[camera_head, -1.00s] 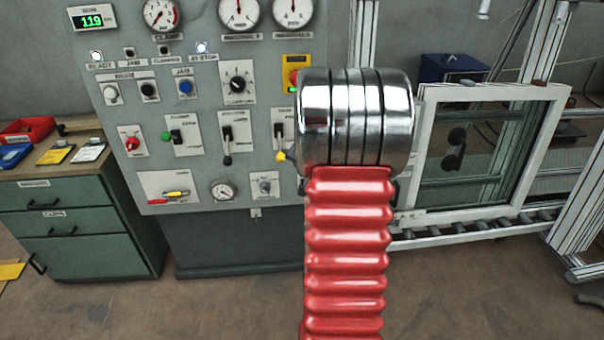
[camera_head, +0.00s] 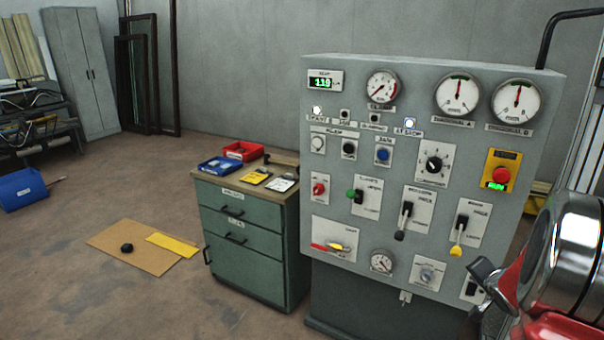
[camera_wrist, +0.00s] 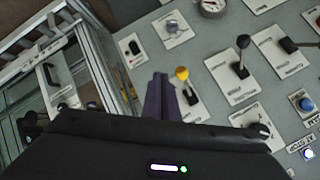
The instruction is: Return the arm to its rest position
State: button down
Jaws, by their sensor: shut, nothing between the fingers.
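My arm shows at the lower right edge of the head view, with its chrome joint and red part cut off by the frame. A dark part of my gripper (camera_head: 488,282) shows beside it, in front of the panel's lower right corner. In the wrist view my gripper (camera_wrist: 160,82) has its dark fingers together, with nothing seen between them. The control panel (camera_head: 330,150) stands behind. The yellow-tipped lever (camera_wrist: 183,74) appears just right of the fingertips in the wrist view; I cannot tell the gap. The same yellow-tipped lever (camera_head: 456,250) is uncovered in the head view.
A green drawer cabinet (camera_head: 245,245) stands left of the panel, with red (camera_head: 243,150) and blue (camera_head: 222,166) bins on top. A brown board (camera_head: 130,245) lies on the floor. A metal frame (camera_wrist: 42,45) is at the wrist view's left. Open floor lies at left.

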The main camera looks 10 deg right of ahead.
jog(key=s+a+r+n+g+y, duration=0.15)
jog(key=a+y, duration=0.25)
jog(key=a, duration=1)
jog(key=s+a+r+n+y, duration=0.1)
jog(key=a+r+n+y, duration=0.2)
jog(key=a, duration=1)
jog(key=s+a+r+n, duration=0.3)
jog(key=s+a, duration=0.2)
jog(key=a, duration=0.1)
jog(key=s+a+r+n+g+h, duration=0.1)
jog(key=s+a+r+n, duration=0.1)
jog(key=s+a+n, duration=0.2)
jog(key=s+a+r+n, duration=0.3)
jog(key=s+a, duration=0.2)
jog(key=a, duration=0.4)
jog(key=shift+s+a+r+g, duration=0.15)
jog(key=shift+s+r+g, duration=0.2)
jog(key=shift+s, duration=0.05)
